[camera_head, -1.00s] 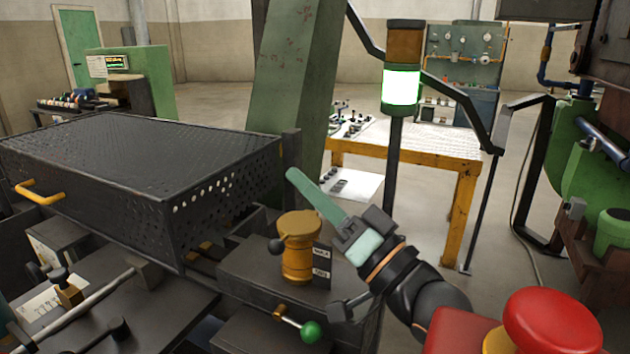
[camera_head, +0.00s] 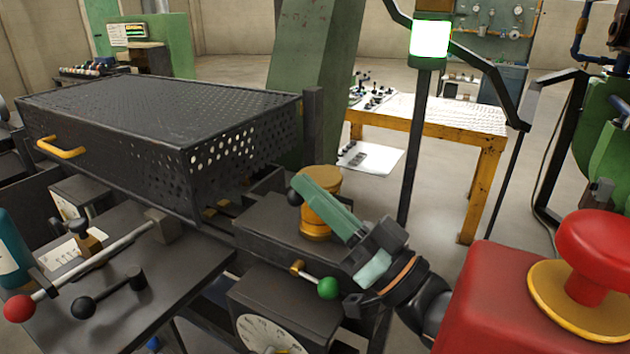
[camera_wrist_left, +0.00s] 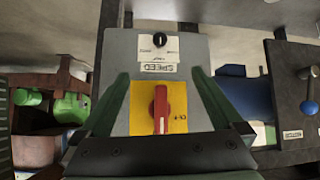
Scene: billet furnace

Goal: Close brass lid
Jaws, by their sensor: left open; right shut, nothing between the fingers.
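The brass cup (camera_head: 317,232) stands upright on a dark metal block in the head view. Its round brass lid (camera_head: 324,176) shows at its top, and a black knob (camera_head: 294,197) sticks out at its left. I cannot tell whether the lid is fully seated, as my right gripper covers part of the cup. My right gripper (camera_head: 306,186) is shut and empty, its green fingers across the cup's front; contact is unclear. My left gripper (camera_wrist_left: 160,78) is open in the left wrist view, its fingers either side of a grey panel marked SPEED.
A green-knobbed lever (camera_head: 327,288) sits below the cup. A black perforated cover (camera_head: 150,120) with a yellow handle stands at left. A red mushroom button (camera_head: 600,250) on a red box is at right. The left wrist view shows a red switch (camera_wrist_left: 160,110) on a yellow plate.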

